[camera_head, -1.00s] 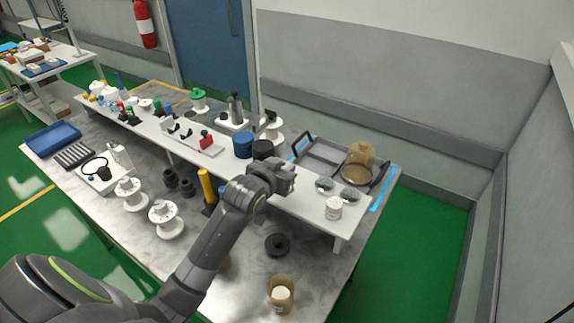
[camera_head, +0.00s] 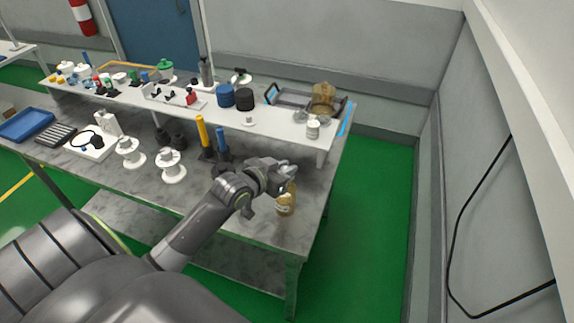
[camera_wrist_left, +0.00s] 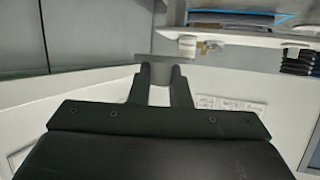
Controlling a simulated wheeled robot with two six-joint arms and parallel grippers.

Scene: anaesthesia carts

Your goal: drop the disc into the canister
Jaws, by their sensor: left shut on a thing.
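My left gripper (camera_head: 287,174) is above the front right part of the table, at the upper edge of the amber canister (camera_head: 286,205) as seen in the head view. The canister stands upright on the table; the gripper partly hides its top. In the left wrist view the fingers (camera_wrist_left: 168,78) are close together, shut on a thin thing. I take it for the disc, but its outline is hard to make out. I cannot tell whether it is over the canister's mouth. My right gripper is not in view.
A raised white shelf (camera_head: 275,124) runs behind, with a white jar (camera_head: 313,128), glassy dishes and an amber container (camera_head: 323,98) near its right end. Yellow (camera_head: 202,131) and blue (camera_head: 222,140) posts stand left of the gripper. Green floor is clear to the right.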

